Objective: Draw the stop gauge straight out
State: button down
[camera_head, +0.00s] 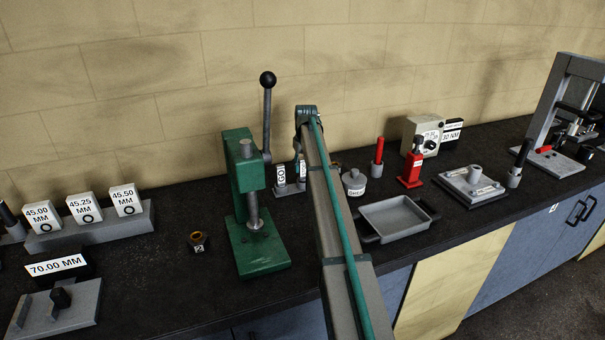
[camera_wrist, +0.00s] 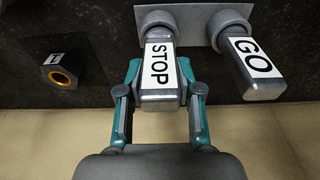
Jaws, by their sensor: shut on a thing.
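The stop gauge (camera_wrist: 158,92) is a grey metal block with a white STOP label. In the wrist view its far end meets a round collar on the grey gauge holder (camera_wrist: 196,24); I cannot tell how deep it sits. My gripper (camera_wrist: 160,82) is shut on the gauge, one teal finger on each side. The GO gauge (camera_wrist: 262,85) sits in the neighbouring collar, just right of my right finger. In the head view my arm hides most of the gripper and stop gauge; the GO gauge (camera_head: 281,176) shows left of the arm.
A green press (camera_head: 246,190) with an upright lever stands left of my arm. A grey tray (camera_head: 394,217), a lidded pot (camera_head: 354,182) and a red tool (camera_head: 412,168) stand to the right. A brass-ringed socket marked 1 (camera_wrist: 62,78) is at left in the wrist view.

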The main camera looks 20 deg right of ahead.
jog(key=shift+r+p, duration=0.8)
jog(key=shift+r, duration=1.25)
jog(key=shift+r+p, duration=1.05)
jog(key=shift+r, duration=1.45)
